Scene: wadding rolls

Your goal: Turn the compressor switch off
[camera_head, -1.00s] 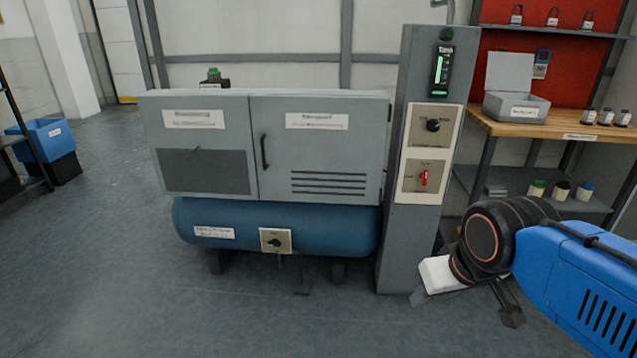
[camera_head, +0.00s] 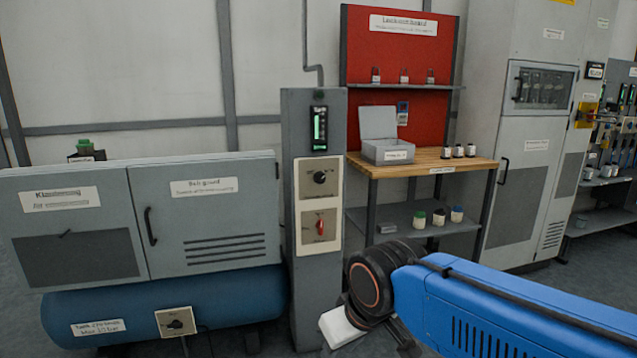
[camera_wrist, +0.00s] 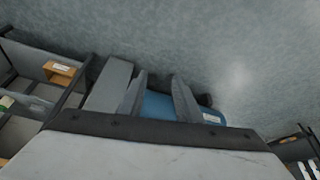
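The grey control column (camera_head: 300,120) stands right of the compressor. It carries a black rotary switch (camera_head: 320,177) on the upper plate and a red switch handle (camera_head: 320,227), roughly upright, on the lower plate. The grey compressor cabinet (camera_head: 215,215) sits over a blue tank (camera_head: 230,297), which has another black knob (camera_head: 176,323) on a small plate. The plate lettering is too small to read, so I cannot tell which is the compressor switch. My gripper (camera_wrist: 158,90) is open and empty, with its fingers apart in the wrist view. In the head view its fingers are not clearly visible.
A wooden bench (camera_head: 425,165) with a grey open box (camera_head: 388,150) and small bottles stands right of the column. A tall grey cabinet (camera_head: 530,150) is further right. My blue arm covers the lower right. Floor shows in the wrist view.

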